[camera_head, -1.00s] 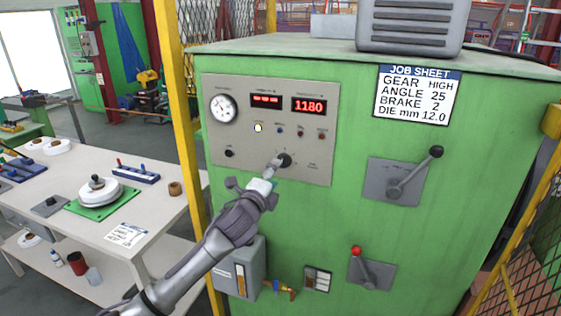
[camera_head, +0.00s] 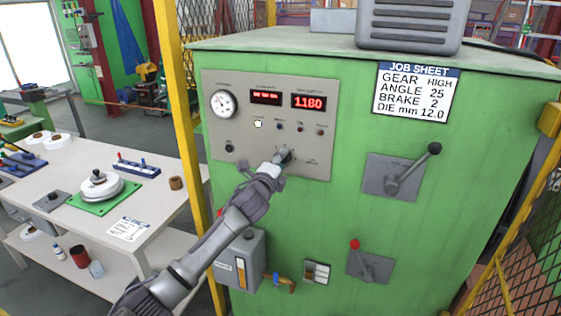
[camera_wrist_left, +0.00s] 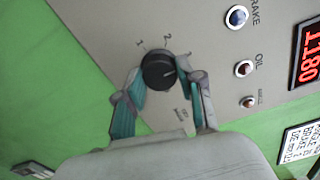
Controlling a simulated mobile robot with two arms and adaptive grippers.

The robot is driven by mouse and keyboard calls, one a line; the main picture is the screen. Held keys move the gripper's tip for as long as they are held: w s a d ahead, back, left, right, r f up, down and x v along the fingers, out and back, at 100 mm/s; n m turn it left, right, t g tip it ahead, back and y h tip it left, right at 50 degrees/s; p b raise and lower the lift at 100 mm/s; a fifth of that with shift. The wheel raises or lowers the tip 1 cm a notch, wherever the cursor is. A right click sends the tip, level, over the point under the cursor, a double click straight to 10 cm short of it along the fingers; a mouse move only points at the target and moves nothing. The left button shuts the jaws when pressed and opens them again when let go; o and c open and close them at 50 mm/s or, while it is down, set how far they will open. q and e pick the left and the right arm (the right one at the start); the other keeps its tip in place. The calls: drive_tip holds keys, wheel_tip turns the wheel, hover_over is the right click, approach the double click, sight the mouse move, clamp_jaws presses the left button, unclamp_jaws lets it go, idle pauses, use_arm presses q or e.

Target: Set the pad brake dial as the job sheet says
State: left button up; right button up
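The black dial (camera_wrist_left: 158,70) sits on the grey control panel, with marks 1 and 2 above it in the left wrist view. Its pale pointer line points to the right, past the 2. In the head view my left gripper (camera_head: 280,157) covers most of the dial. In the left wrist view its two teal-lined fingers (camera_wrist_left: 166,88) stand apart on either side of the dial; the right finger shows a small gap, and contact on the left is unclear. The job sheet (camera_head: 415,92) reads gear HIGH, angle 25, brake 2, die 12.0 mm. My right gripper is out of view.
The panel (camera_head: 230,140) also has a gauge (camera_head: 223,104), red displays reading 1180 on the right (camera_head: 309,102), and small lamps. Two levers (camera_head: 403,175) (camera_head: 362,262) are right of it. A yellow post (camera_head: 178,130) and a white workbench (camera_head: 150,200) stand left.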

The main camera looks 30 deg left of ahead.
use_arm(q)
drive_tip(key=shift+c, duration=1.4)
drive_tip(key=shift+n, duration=0.3)
drive_tip(key=n, duration=0.9)
drive_tip(key=shift+p, duration=0.3)
drive_tip(key=shift+n, duration=0.3)
drive_tip(key=o, duration=1.1)
drive_tip(key=shift+o, duration=0.2)
